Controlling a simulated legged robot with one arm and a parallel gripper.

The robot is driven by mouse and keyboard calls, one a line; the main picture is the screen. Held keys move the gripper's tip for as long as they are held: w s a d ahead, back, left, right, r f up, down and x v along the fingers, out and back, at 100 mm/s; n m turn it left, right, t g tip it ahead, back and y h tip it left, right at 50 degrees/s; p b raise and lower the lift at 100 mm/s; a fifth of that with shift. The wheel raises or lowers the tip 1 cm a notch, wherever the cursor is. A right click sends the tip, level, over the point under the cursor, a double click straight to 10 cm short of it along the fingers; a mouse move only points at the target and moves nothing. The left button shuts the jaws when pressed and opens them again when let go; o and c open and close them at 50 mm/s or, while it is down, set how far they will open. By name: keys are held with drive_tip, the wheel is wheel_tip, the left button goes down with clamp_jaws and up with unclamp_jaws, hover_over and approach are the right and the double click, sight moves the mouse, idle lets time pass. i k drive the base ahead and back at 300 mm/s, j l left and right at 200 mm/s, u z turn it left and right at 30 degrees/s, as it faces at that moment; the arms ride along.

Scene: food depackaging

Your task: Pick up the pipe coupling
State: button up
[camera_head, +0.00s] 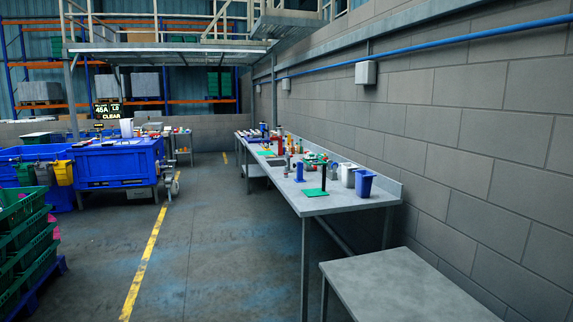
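A long grey metal table (322,206) runs along the wall on the right, with many small items on it. The items are small and crowded, and I cannot tell which of them is the pipe coupling. A short blue upright piece (299,173) and a grey upright piece (286,170) stand near the table's left edge. A thin dark upright cylinder (324,178) stands by a green sheet (313,193). A cluster of red, green and white pieces lies behind them. My gripper is not in view.
A blue cup (365,184) and a white container (348,175) stand near the table's close end. A lower grey table (405,285) is in the right foreground. Green crates (25,240) and a blue tank (118,163) are on the left. The floor aisle between is clear.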

sight(288, 156)
drive_tip(key=i+j+u, duration=0.1)
drive_tip(key=i+u, duration=0.35)
drive_tip(key=i, duration=3.25)
drive_tip(key=i+j+z, duration=0.1)
drive_tip(key=i+z, duration=0.3)
drive_tip(key=i, duration=0.2)
drive_tip(key=i+j+z, duration=0.25)
drive_tip(key=i+z, duration=0.15)
drive_tip(key=i, duration=0.15)
drive_tip(key=i+j+z, duration=0.4)
drive_tip(key=i+j, duration=0.05)
drive_tip(key=i, duration=0.05)
